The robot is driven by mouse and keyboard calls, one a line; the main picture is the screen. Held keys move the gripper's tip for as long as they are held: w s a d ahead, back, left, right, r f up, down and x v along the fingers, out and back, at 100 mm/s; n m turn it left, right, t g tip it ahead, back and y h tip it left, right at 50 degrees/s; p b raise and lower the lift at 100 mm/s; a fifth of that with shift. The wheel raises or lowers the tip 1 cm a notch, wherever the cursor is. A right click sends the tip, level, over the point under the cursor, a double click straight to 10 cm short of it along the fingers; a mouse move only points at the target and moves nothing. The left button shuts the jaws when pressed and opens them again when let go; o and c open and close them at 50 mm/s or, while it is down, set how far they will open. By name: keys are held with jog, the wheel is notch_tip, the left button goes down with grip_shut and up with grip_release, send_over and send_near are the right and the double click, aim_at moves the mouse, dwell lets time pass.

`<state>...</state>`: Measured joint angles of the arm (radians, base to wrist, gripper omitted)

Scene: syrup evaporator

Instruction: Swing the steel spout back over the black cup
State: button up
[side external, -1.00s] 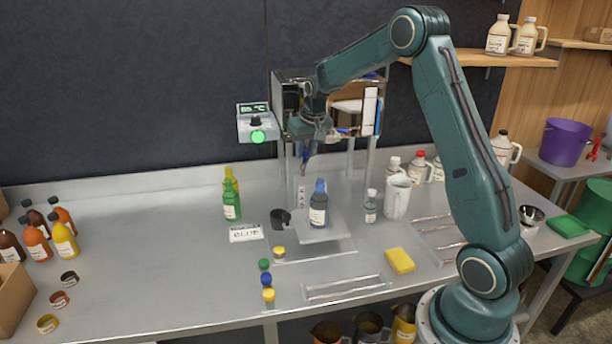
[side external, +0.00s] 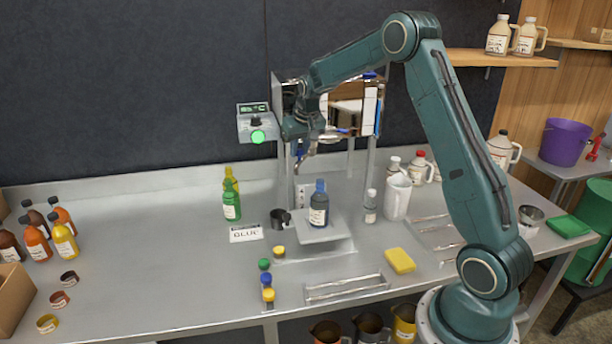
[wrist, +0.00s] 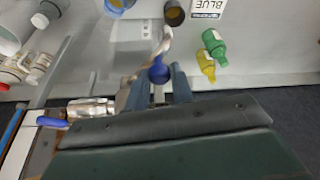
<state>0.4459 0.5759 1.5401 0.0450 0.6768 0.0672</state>
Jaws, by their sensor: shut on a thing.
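The steel spout (wrist: 163,45) is a curved silvery tube with a blue knob (wrist: 158,73) in the wrist view. My gripper (wrist: 160,88) is shut on this knob, with one finger on each side. The spout's free end points toward the black cup (wrist: 174,14), which stands on the bench; the exact overlap is hard to judge. In the side view the black cup (side external: 278,219) is just left of the blue-capped bottle (side external: 319,208). My gripper (side external: 300,152) is above and behind them, with the spout (side external: 311,150) small and partly hidden by my wrist.
The bottle stands on a grey platform (side external: 325,233). Green and yellow bottles (side external: 231,203) and a BLUE card (side external: 246,233) are left of the cup. A display box (side external: 257,125) hangs left of my wrist. A white pitcher (side external: 397,198) is to the right.

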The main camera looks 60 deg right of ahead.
jog(key=shift+w+a, duration=0.1)
jog(key=shift+w, duration=1.25)
dwell(0.3)
jog(key=shift+w, duration=0.3)
jog(key=shift+w+d, duration=0.35)
jog(key=shift+w, duration=0.4)
